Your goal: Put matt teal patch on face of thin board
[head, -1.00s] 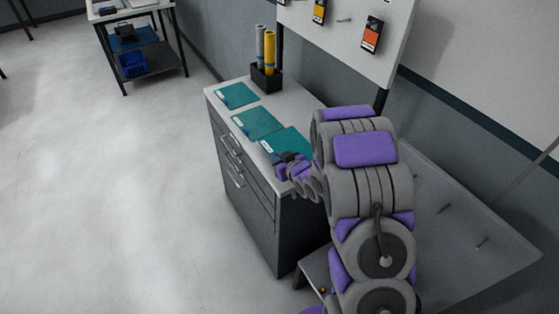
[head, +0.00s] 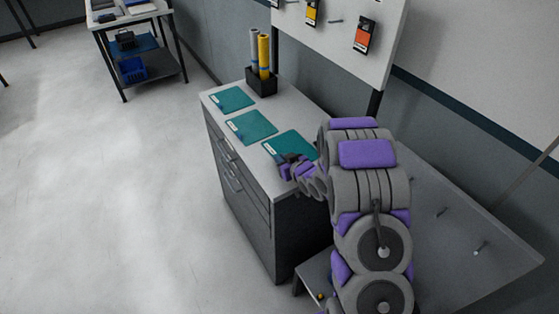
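Three teal patches lie in a row on the light top of the drawer cabinet (head: 213,103): a far one (head: 233,99), a middle one (head: 252,127) and a near one (head: 290,144). Each has a small white label at its left edge. I cannot tell which of them is matt. My gripper (head: 286,165) is at the near patch's front edge and hides part of it. It is too small and dark to tell whether the fingers are open or touch the patch. I cannot make out a thin board for certain.
A black holder (head: 261,81) with grey and yellow rolls stands at the cabinet's back. A pale pegboard (head: 345,38) with hanging packets rises behind. A grey panel with pegs (head: 470,225) lies at right. A shelf table (head: 150,62) stands far left. The left floor is clear.

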